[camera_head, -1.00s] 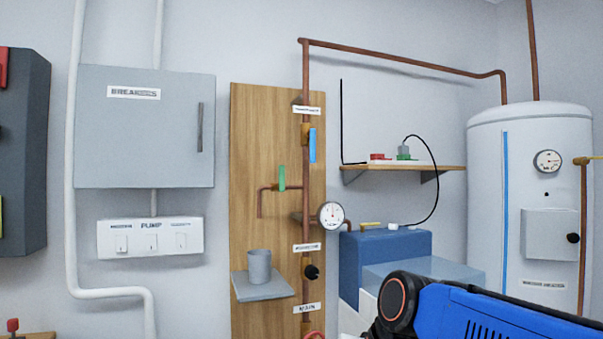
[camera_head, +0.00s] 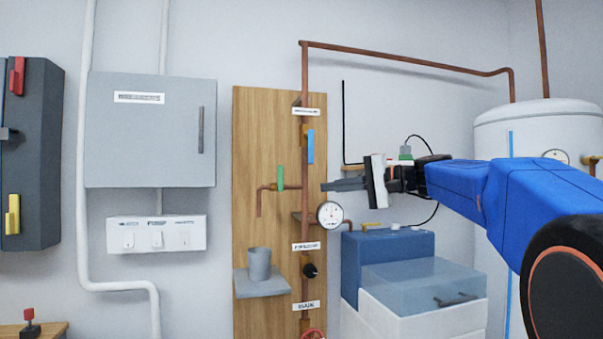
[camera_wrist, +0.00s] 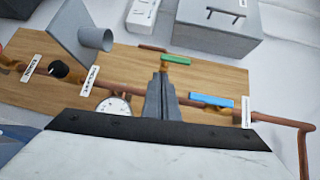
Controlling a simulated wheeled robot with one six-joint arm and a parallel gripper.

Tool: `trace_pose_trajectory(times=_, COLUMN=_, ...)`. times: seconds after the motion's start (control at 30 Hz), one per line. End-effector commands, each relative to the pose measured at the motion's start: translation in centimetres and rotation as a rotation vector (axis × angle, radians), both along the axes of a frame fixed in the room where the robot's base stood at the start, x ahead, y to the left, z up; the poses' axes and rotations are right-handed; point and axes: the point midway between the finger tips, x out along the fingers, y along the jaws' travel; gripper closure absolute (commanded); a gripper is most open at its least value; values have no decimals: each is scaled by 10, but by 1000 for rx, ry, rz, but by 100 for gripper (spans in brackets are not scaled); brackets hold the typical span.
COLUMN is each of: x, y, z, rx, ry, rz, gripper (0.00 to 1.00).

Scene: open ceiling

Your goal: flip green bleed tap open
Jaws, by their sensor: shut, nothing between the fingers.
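The green bleed tap handle (camera_head: 280,177) stands upright on a copper side branch on the wooden board (camera_head: 265,115), left of the main copper pipe. In the wrist view the green handle (camera_wrist: 176,60) lies just beyond the fingertips and crosswise to them. My gripper (camera_head: 323,187) is shut and empty, pointing left in front of the board at about the height of the side branch. In the wrist view my gripper (camera_wrist: 163,75) has both fingers together, apparently close to the handle. I cannot tell whether they touch.
A blue handle (camera_head: 310,147) is on the main pipe above the branch, with a round gauge (camera_head: 330,214) below. A grey cup (camera_head: 259,264) stands on a small shelf under the spout. A breaker box (camera_head: 152,130) and pump switches (camera_head: 156,234) are at left.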

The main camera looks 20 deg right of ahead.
Motion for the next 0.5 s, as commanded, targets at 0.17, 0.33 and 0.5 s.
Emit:
trace_pose_trajectory(times=0.17, x=15, y=-23, z=33, rx=77, ry=-53, rz=-5, gripper=100)
trace_pose_trajectory(times=0.33, x=18, y=-29, z=42, rx=101, ry=-69, rz=-4, gripper=100)
trace_pose_trajectory(times=0.5, x=18, y=-29, z=43, rx=101, ry=-69, rz=-4, gripper=100)
